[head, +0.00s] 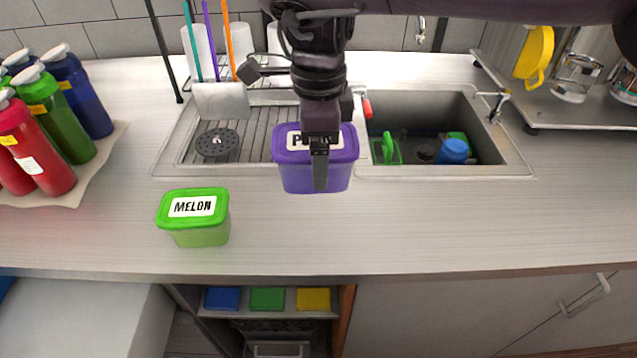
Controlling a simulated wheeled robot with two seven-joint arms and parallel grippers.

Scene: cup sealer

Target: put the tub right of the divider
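A purple tub (295,175) with a purple lid and a partly hidden white label starting with "P" is at the centre, in front of the sink's drainboard side. My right gripper (320,165) comes down over it, one dark finger against its near side; the other finger is hidden. The gripper appears shut on the tub, which seems held above the sink's front edge. A green tub (200,236) labelled "MELON" stands on the counter at left. No upright divider shows clearly; a strip (362,142) separates drainboard and basin. My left gripper is not in view.
The sink basin (480,130) at right holds a green brush, a blue item and other things. Several bottles (85,90) stand at left. The counter front right (450,215) is clear.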

